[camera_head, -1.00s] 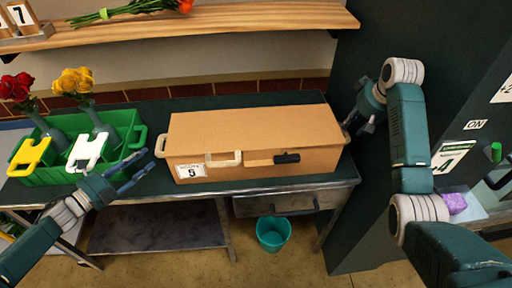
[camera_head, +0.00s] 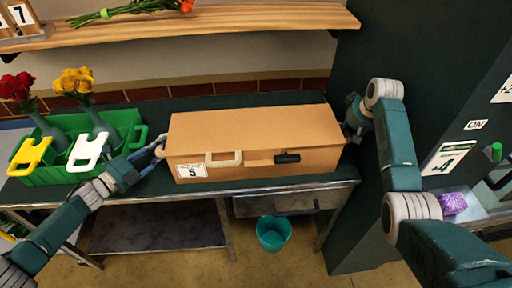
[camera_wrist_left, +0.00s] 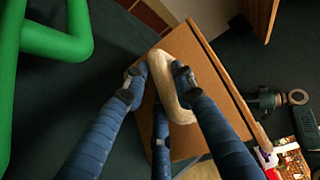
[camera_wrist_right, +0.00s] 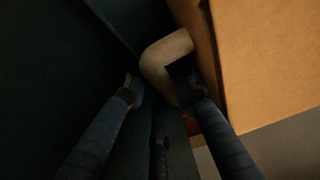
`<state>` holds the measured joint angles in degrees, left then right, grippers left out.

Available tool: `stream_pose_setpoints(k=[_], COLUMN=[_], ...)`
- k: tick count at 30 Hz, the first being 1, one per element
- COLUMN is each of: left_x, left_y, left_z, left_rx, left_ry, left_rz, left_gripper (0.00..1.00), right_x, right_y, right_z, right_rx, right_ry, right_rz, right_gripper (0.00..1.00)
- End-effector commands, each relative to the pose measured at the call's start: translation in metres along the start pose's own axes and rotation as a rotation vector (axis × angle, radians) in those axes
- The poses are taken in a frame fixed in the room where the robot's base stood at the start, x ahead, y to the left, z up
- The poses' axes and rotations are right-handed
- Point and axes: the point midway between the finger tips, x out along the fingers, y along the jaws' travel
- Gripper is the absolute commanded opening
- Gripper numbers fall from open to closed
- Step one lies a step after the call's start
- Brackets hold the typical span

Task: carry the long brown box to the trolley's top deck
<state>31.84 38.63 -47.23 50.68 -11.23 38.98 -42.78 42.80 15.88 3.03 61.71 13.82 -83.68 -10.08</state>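The long brown box (camera_head: 255,135) lies on the dark green bench top, with a label reading 5 and two front handles. My left gripper (camera_head: 155,148) is at the box's left end. In the left wrist view its fingers (camera_wrist_left: 158,75) are open on either side of the pale end handle (camera_wrist_left: 172,98). My right gripper (camera_head: 350,122) is at the right end. In the right wrist view its fingers (camera_wrist_right: 155,88) are open, with the right end handle (camera_wrist_right: 165,55) between and just ahead of them; contact cannot be told. I cannot make out the trolley in any view.
A green crate (camera_head: 50,177) with flower vases stands on the bench close to my left gripper. A wooden shelf (camera_head: 230,22) hangs above the bench. A dark panel (camera_head: 350,225) rises at the right. A teal bucket (camera_head: 273,234) stands on the floor below.

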Motion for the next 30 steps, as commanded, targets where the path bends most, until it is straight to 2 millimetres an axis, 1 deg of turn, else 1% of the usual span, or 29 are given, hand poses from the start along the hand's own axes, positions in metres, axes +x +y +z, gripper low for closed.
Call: stream_pose_setpoints(k=[1, 2, 8, 14, 20, 27, 30], left_x=[0.0, 0.0, 0.0, 0.0, -0.002, -0.006, -0.006], left_y=[0.0, 0.0, 0.0, -0.005, -0.021, -0.045, -0.051], left_z=[0.0, 0.0, 0.0, 0.001, 0.004, 0.007, 0.008], left_rx=[0.002, 0.002, 0.002, 0.003, 0.004, 0.004, 0.004], left_ry=[0.0, 0.0, 0.0, 0.0, 0.001, 0.001, 0.002], left_rz=[0.001, 0.001, 0.0, -0.004, -0.005, -0.005, -0.005], left_gripper=[0.04, 0.0, 0.0, 0.0, 0.0, 0.0, 0.0], right_x=[0.0, 0.0, 0.0, -0.005, -0.019, -0.042, -0.048], right_y=[0.0, 0.0, 0.0, 0.001, 0.001, 0.001, 0.001], right_z=[0.0, 0.0, 0.0, -0.003, -0.009, -0.018, -0.021], right_rx=[0.001, 0.001, 0.001, 0.002, 0.002, 0.003, 0.003], right_ry=[0.001, 0.001, 0.001, 0.005, 0.005, 0.004, 0.003], right_rz=[0.0, 0.0, 0.001, 0.001, 0.002, 0.002, 0.003], right_gripper=[0.0, 0.0, 0.0, 0.0, 0.0, 0.0, 0.0])
